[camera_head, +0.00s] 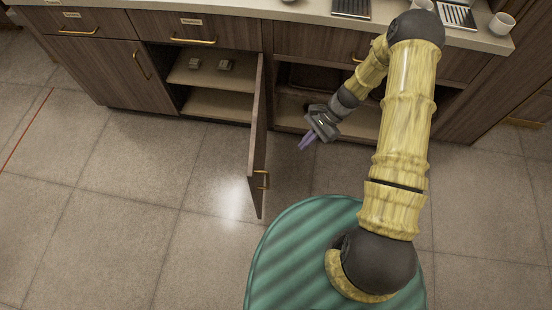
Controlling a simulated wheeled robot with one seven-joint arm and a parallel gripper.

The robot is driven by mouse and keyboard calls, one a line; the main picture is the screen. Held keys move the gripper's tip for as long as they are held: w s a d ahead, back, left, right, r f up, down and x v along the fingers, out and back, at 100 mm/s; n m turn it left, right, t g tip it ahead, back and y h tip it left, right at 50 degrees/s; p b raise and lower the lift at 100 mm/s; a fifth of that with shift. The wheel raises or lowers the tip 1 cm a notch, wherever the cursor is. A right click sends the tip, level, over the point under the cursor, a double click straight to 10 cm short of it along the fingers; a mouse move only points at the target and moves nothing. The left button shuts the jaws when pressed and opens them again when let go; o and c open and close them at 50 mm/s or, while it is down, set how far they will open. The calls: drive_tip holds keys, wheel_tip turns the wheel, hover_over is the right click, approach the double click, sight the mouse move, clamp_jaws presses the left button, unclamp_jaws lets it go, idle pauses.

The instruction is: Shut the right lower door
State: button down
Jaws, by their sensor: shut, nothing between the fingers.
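One lower cabinet door (258,145) stands wide open, sticking out from the cabinet front over the floor. It is dark wood with a brass handle (262,180) near its free end, on the right-hand side. Its hinge side is at the right edge of an open shelved compartment (215,102). My gripper (304,143) has purple fingers, which are shut and empty. It is to the right of the door, on the handle's side, with a visible gap between them. The fingertips point down and left.
A shut lower door (108,68) is at the left. Two small objects (225,65) sit on the upper shelf. Another open compartment (292,112) is behind my gripper, partly hidden by my arm. The counter (300,16) runs above. The tiled floor (140,175) left of the open door is clear.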

drive_tip(key=shift+a+f, duration=0.1)
idle(0.3)
drive_tip(key=s+a+r+x, duration=0.1)
drive_tip(key=r+x, duration=0.1)
drive_tip(key=x, duration=1)
drive_tip(key=shift+s+a+f+p, duration=0.2)
drive_tip(key=shift+s+a+p, duration=0.25)
drive_tip(key=shift+a, duration=0.2)
drive_tip(key=shift+w, duration=0.1)
